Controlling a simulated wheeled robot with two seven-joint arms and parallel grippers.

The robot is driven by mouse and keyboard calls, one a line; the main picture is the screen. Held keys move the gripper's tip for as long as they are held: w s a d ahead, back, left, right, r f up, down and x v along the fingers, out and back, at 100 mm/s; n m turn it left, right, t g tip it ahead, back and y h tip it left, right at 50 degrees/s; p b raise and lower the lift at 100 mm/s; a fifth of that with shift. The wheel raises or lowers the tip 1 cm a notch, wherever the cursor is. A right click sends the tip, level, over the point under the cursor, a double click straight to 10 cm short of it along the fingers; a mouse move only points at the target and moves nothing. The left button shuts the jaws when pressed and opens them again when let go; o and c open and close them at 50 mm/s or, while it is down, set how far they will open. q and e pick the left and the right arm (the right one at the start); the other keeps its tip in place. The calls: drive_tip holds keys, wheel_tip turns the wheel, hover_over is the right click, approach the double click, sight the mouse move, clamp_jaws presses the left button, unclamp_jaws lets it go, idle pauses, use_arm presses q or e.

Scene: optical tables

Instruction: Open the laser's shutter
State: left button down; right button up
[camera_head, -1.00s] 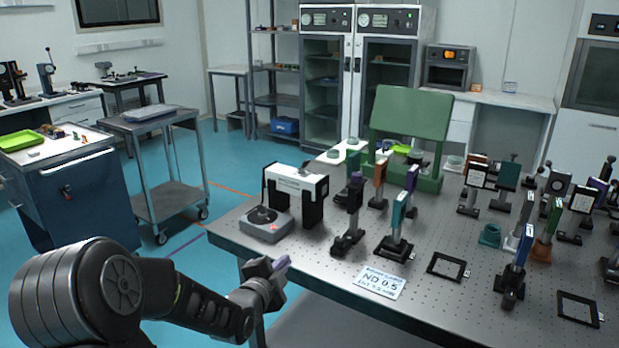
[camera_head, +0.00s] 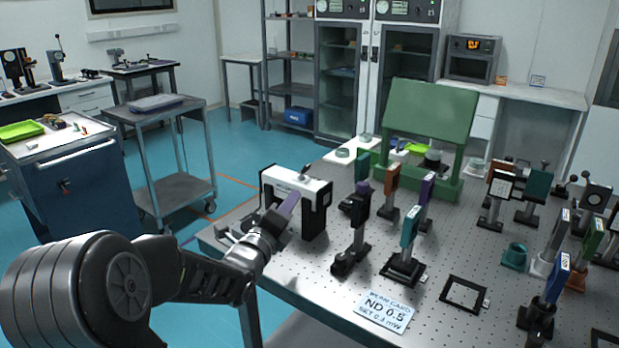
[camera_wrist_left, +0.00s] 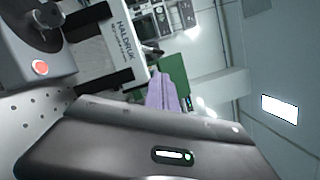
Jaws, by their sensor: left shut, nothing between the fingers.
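The laser is a white-topped box with black ends (camera_head: 318,190) at the table's left end. A small knob or lever (camera_head: 305,171) stands up from its top; whether this is the shutter, I cannot tell. My left gripper (camera_head: 290,203) is shut and empty, its purple fingers in front of the laser's face in the head view. They hide part of it, and I cannot tell whether they touch it. In the left wrist view the laser (camera_wrist_left: 118,30) shows its "HALDRUK" label, with the purple fingers (camera_wrist_left: 162,92) just below it. My right gripper is not in view.
A grey box with a red button (camera_wrist_left: 40,68) sits beside the laser, mostly hidden by my arm in the head view. Post-mounted optics (camera_head: 408,240) and a green panel (camera_head: 430,110) stand to the right. A card marked ND 0.5 (camera_head: 385,308) lies near the front edge.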

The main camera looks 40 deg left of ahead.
sight(309, 188)
use_arm(q)
drive_tip(key=p+x, duration=0.2)
drive_tip(key=x, duration=0.8)
drive_tip(key=shift+a+f, duration=0.1)
